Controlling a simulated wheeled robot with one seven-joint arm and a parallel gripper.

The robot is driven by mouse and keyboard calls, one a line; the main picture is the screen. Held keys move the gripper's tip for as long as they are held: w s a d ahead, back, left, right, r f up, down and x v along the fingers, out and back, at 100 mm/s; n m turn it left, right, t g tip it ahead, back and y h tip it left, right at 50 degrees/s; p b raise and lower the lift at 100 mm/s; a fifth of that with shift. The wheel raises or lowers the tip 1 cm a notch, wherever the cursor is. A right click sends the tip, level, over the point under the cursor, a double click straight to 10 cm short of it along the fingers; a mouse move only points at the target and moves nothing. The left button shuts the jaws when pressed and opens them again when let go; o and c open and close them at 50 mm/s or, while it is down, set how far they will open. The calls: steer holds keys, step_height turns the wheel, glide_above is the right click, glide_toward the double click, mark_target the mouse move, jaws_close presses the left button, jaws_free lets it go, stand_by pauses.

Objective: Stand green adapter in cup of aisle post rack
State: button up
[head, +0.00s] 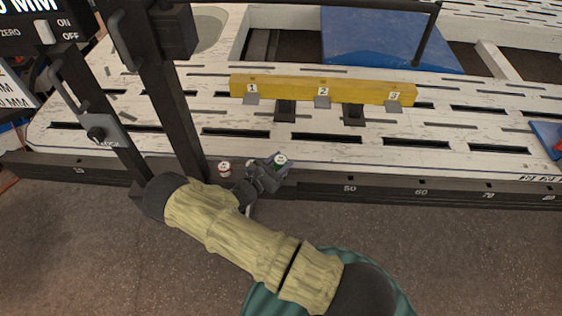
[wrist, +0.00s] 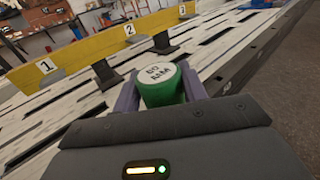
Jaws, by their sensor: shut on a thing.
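The green adapter (head: 281,160) is a short green cylinder with a white lettered top. My gripper (head: 270,174) is shut on it near the bench's front edge in the head view. In the wrist view the adapter (wrist: 162,86) stands between the two purple fingers (wrist: 160,97), its top tilted toward the camera. A yellow beam (head: 300,87) marked 1, 2 and 3 lies across the slotted bench, with small grey plates under the numbers. It also shows in the wrist view (wrist: 90,50). I cannot tell which part is the aisle post rack or see a cup clearly.
A small red and white cylinder (head: 224,169) is left of my gripper at the bench's front edge. Dark upright posts (head: 175,110) stand left of it. A blue panel (head: 380,40) lies behind the beam. The slotted bench top (head: 190,105) between gripper and beam is largely clear.

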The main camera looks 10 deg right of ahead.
steer(key=o, duration=1.3)
steer(key=shift+a+f, duration=0.1)
steer(key=p+v, duration=0.1)
steer(key=v, duration=1.6)
steer(key=shift+s, duration=0.2)
